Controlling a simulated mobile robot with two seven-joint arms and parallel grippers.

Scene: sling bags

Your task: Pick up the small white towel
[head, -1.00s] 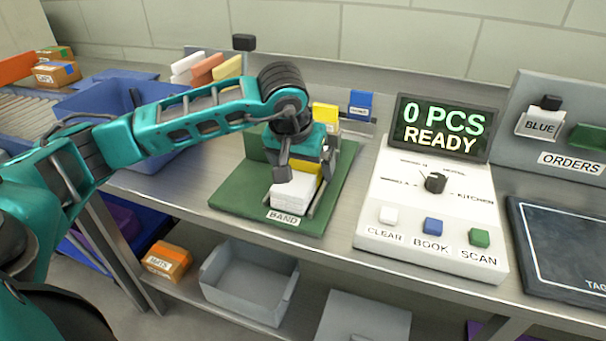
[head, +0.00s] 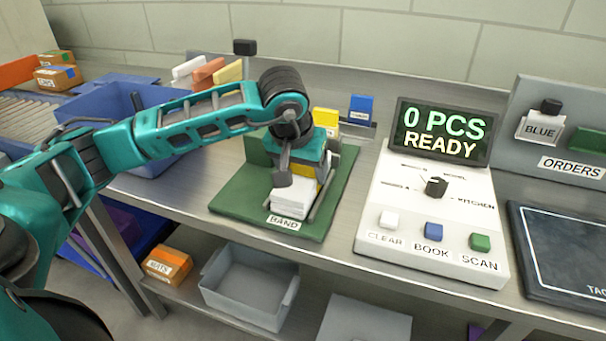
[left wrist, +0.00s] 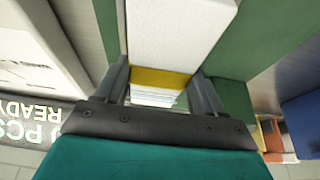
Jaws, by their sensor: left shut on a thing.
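A folded white towel stack (head: 291,203) with a yellow band around it is at the front of the green board (head: 232,198) labelled BAND. My left gripper (head: 303,188) reaches down over it, with a finger on either side, shut on the stack. In the left wrist view, the white top (left wrist: 178,35), the yellow band (left wrist: 160,78) and the layered white edges show between the fingers (left wrist: 160,88). I cannot tell whether the stack touches the board. My right gripper is out of view.
A white console (head: 432,225) with a knob, buttons and a screen (head: 440,131) reading "0 PCS READY" stands close on the right. A blue bin (head: 100,105) is at the left. A dark pad (head: 570,250) lies far right. A grey tray (head: 250,290) sits on the lower shelf.

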